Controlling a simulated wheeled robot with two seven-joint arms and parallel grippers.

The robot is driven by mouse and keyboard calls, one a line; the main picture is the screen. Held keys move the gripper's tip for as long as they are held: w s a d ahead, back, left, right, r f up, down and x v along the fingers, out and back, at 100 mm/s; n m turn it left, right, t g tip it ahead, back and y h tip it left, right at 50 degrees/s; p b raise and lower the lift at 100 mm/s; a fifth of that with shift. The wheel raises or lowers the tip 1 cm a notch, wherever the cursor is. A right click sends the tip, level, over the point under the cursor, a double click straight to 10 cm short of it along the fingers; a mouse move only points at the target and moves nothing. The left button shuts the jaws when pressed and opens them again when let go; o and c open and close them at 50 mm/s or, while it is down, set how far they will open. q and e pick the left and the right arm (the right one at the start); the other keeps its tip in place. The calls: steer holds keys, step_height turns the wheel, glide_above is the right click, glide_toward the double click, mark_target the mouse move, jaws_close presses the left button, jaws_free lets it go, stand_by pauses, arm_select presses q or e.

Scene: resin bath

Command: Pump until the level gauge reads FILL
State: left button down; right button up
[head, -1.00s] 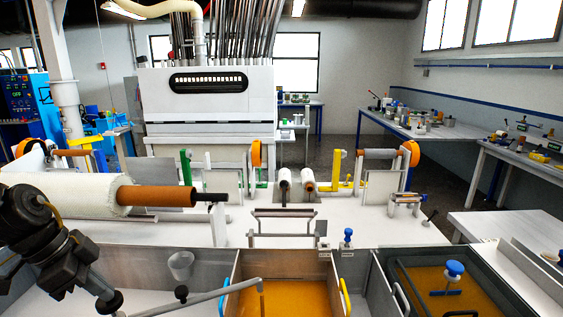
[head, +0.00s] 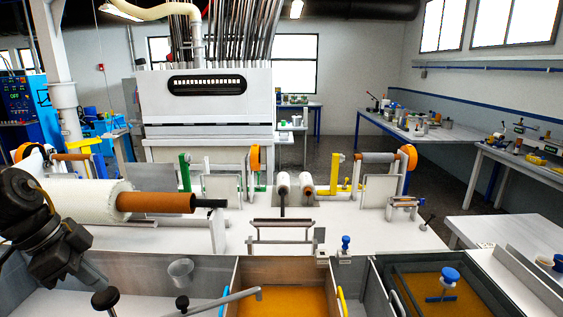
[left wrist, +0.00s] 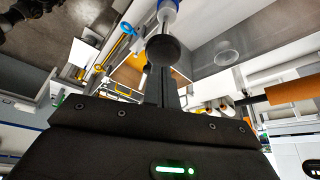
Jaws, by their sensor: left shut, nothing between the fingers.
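The black pump knob (head: 105,298) stands at the lower left of the head view; its lower part is cut off. In the left wrist view the knob (left wrist: 163,50) lies just past my shut fingers, with a white and blue shaft behind it. My left gripper (head: 101,281) is shut and empty, just above and beside the knob; contact cannot be told. A grey spout arm (head: 222,298) reaches over the resin bath (head: 285,303), which holds amber liquid. No gauge reading FILL is legible. My right gripper is out of view.
A clear cup (head: 180,270) stands behind the spout arm. A white roll (head: 80,203) on an orange core lies close behind my left arm. A second amber tank (head: 440,290) with a blue knob is at the right. Benches line the right wall.

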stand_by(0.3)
arm_select(q)
step_height(320, 180, up, 5)
steer(key=p, duration=0.3)
steer(key=shift+r, duration=0.5)
